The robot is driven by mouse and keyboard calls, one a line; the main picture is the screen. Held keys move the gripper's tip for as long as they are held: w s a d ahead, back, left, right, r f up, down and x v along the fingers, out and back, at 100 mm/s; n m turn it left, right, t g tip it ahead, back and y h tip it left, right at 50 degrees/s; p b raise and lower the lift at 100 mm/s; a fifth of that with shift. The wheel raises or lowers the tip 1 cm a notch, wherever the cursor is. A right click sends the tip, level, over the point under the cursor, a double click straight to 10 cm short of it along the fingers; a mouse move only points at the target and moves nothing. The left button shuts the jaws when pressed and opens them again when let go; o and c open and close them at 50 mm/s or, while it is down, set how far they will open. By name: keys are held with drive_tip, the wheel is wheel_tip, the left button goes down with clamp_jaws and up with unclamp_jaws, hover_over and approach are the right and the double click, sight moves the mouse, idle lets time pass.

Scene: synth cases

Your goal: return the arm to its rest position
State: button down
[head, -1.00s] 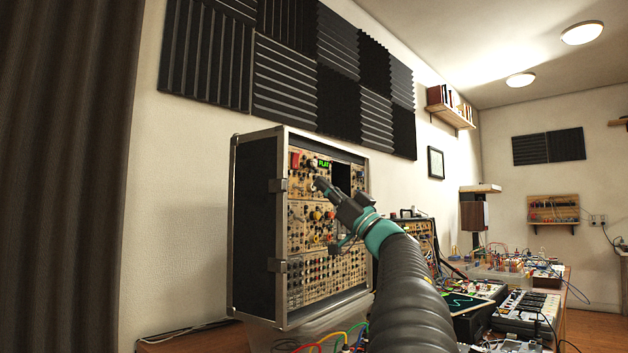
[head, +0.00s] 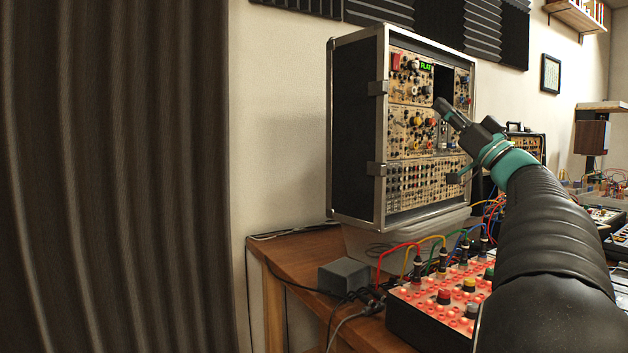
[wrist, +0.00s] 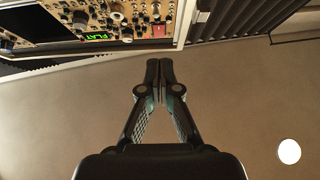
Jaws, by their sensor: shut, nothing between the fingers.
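My gripper (head: 441,106) is at the end of my raised arm, in front of the modular synth case (head: 352,130). In the wrist view my gripper (wrist: 160,66) has its fingers together with nothing between them. The case stands upright and is full of knobbed panels, with a dark gap near its upper right. A green display (head: 426,66) on it reads "FLAT". The wrist view shows the case (wrist: 60,22) upside down along the top edge, and the fingers look apart from it.
A red-topped box (head: 440,308) with knobs and coloured cables sits at the front of the wooden table (head: 290,258). A small grey box (head: 344,275) lies beside it. A dark curtain (head: 110,180) hangs at the left. More gear crowds the right behind my arm.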

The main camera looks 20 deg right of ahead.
drive_tip(key=w+a+f+m+g+h, duration=0.2)
drive_tip(key=w+a+f+m+h, duration=0.25)
drive_tip(key=a+m+h, duration=0.7)
drive_tip(key=s+a+f+n+g+h, duration=0.1)
drive_tip(key=s+a+f+g, duration=0.15)
drive_tip(key=f, duration=0.55)
drive_tip(key=s+a+f+g+h, duration=0.1)
drive_tip(key=a+f+g+h, duration=0.2)
drive_tip(key=f, duration=0.5)
drive_tip(key=s+a+f+n+g+y, duration=0.2)
drive_tip(key=s+a+f, duration=0.4)
drive_tip(key=f, duration=0.3)
drive_tip(key=s+a+f+n+g+y, duration=0.2)
drive_tip(key=s+a+f+g, duration=0.3)
drive_tip(key=s+f, duration=0.3)
drive_tip(key=s+a+f+n+g+y, duration=0.3)
drive_tip(key=s+a+f, duration=0.4)
drive_tip(key=f, duration=0.4)
drive_tip(key=shift+s+a+g+y+p, duration=0.35)
drive_tip(key=shift+a+g+y, duration=0.15)
drive_tip(key=shift+g, duration=0.25)
drive_tip(key=shift+f, duration=0.1)
